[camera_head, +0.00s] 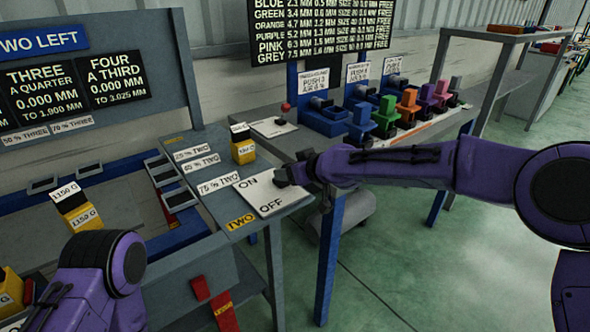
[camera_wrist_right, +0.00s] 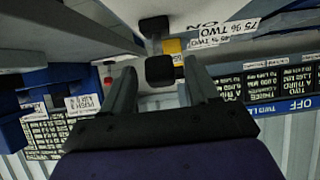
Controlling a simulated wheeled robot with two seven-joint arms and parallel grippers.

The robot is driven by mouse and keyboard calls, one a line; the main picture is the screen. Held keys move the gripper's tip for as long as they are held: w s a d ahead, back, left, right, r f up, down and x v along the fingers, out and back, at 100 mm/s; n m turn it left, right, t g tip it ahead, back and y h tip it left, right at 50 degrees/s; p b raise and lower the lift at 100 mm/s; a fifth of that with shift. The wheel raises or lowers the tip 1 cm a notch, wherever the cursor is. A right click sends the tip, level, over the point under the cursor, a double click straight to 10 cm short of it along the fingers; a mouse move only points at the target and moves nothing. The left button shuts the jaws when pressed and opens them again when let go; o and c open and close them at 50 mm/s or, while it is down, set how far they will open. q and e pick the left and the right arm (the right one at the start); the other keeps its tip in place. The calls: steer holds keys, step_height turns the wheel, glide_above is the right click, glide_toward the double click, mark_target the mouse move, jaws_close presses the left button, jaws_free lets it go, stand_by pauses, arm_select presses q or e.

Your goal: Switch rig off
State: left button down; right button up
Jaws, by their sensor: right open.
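The white switch plate (camera_head: 270,203) marked ON and OFF lies on the grey bench, beside a yellow TWO label. A dark block (camera_wrist_right: 160,69) shows between the fingertips, and a second dark block (camera_wrist_right: 154,26) shows farther up. I cannot tell whether the fingers touch either. A blue sign reading OFF (camera_wrist_right: 298,103) shows at the right of that view. My left arm enters at lower left, its gripper out of view.
Yellow weights (camera_head: 75,212) marked 1150 G stand at left. A yellow-and-black block (camera_head: 242,147) stands behind the plate. A red-knobbed lever (camera_head: 285,108) and several coloured fixtures (camera_head: 408,104) line the back bench.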

steer(key=v, duration=1)
steer(key=shift+b, duration=0.4)
steer(key=shift+s, duration=0.1)
steer(key=s+d+f+m+h, duration=0.2)
steer(key=s+d+f+m, duration=0.15)
steer(key=f, duration=0.45)
steer(key=s+d+f+m+h+p, duration=0.1)
steer(key=s+d+f+m+h, duration=0.1)
steer(key=d+f+m, duration=0.45)
steer(key=s+d+f+m+h, duration=0.3)
steer(key=f, duration=0.7)
steer(key=s+d+f+g+h, duration=0.1)
steer(key=s+f, duration=0.4)
steer(key=s, duration=0.5)
steer(key=s+d+f+g+h+p, duration=0.1)
steer(key=s+d+f+g, duration=0.2)
steer(key=s+d+f, duration=0.3)
steer(key=s+d+f+m+g+h, duration=0.1)
steer(key=s+d+f, duration=0.3)
steer(key=s, duration=1.2)
steer(key=shift+f+g+h+p, duration=0.3)
steer(key=shift+f+g+p, duration=0.1)
steer(key=shift+f+g, duration=0.45)
